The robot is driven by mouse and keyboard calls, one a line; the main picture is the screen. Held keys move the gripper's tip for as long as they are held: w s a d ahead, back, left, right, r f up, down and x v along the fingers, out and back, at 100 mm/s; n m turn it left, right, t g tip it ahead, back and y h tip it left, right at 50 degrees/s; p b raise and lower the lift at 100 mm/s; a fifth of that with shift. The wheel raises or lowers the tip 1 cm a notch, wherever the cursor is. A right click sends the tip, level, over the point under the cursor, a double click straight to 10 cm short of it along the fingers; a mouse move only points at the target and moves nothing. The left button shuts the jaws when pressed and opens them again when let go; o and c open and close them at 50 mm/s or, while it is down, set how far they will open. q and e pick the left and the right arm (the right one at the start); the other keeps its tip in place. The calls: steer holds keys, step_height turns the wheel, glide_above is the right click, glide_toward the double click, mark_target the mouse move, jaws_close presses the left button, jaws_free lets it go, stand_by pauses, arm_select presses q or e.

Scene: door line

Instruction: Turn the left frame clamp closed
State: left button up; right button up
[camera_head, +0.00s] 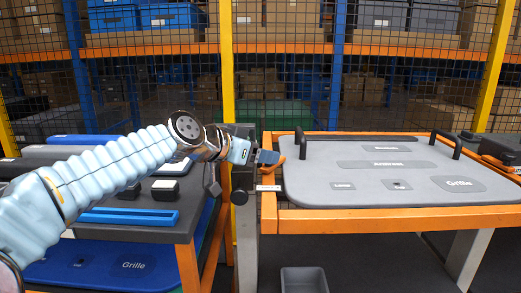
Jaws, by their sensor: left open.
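My left arm reaches in from the left, and my left gripper (266,156) is at the left edge of the orange frame (400,223). The gripper is open. A small orange curved piece, which looks like the left frame clamp (274,166), is right at the fingertips. The fingers cover part of it, and I cannot tell whether they touch it or how far it is turned. A grey door panel (340,178) with dark labelled patches and two black handles lies in the frame. My right gripper is not in view.
A dark post with a round knob (240,197) stands just left of the frame. A side table (140,229) with blue and grey parts is at the left. A grey bin (304,280) is on the floor. Mesh fencing and shelves close off the back.

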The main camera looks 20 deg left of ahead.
arm_select(q)
steer(key=shift+w+d+f, duration=0.1)
steer(key=shift+w+d, duration=0.1)
jaws_close()
stand_by(0.3)
